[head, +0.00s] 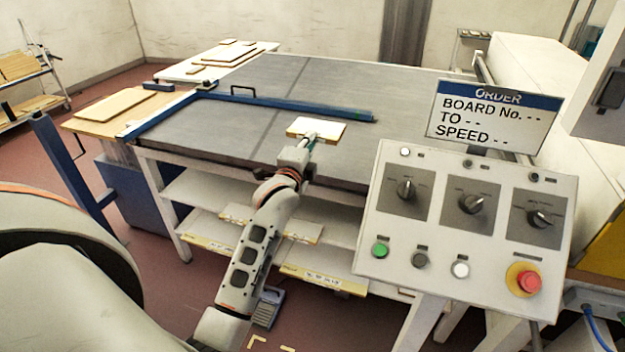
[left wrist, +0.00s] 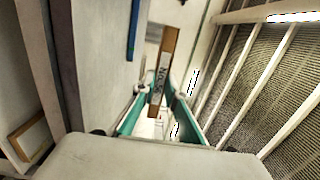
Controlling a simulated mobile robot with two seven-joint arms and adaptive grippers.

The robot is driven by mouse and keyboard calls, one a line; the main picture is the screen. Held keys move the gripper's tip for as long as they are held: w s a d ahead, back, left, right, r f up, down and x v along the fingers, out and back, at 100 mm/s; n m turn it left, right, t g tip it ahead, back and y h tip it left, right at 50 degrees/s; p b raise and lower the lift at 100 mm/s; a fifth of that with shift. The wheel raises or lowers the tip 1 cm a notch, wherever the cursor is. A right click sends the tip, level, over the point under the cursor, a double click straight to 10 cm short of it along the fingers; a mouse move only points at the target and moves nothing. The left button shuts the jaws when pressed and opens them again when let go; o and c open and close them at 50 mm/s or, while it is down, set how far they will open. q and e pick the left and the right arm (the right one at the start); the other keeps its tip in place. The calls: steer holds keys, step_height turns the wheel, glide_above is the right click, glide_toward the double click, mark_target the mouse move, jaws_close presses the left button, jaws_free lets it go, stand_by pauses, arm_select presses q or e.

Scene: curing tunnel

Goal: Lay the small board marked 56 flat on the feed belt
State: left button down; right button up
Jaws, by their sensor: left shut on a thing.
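My left gripper (head: 312,140) is shut on the near edge of a small light-wood board (head: 322,128). The board is held roughly level over the near part of the grey feed belt (head: 340,85). In the left wrist view the board (left wrist: 168,50) shows edge-on between the teal fingers (left wrist: 160,115), with a white label on its edge. I cannot tell whether the board's underside touches the belt. My right gripper is not in view.
A blue guide bar (head: 290,103) crosses the belt just behind the board. Several boards (head: 325,279) lie on the shelves below. A control panel (head: 465,215) and order sign (head: 492,118) stand at the right. Belt behind the bar is clear.

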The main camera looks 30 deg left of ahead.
arm_select(q)
step_height(320, 180, down, 14)
steer(key=b, duration=0.1)
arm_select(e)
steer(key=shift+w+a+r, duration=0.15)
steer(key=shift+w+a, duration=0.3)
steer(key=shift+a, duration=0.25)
arm_select(q)
steer(key=shift+w+f, duration=0.1)
steer(key=shift+f, duration=0.05)
steer(key=c, duration=2.4)
jaws_free()
steer(key=shift+f, duration=0.1)
steer(key=shift+c, duration=0.2)
steer(key=o, duration=0.4)
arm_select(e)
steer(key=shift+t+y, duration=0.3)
arm_select(q)
steer(key=shift+r, duration=0.25)
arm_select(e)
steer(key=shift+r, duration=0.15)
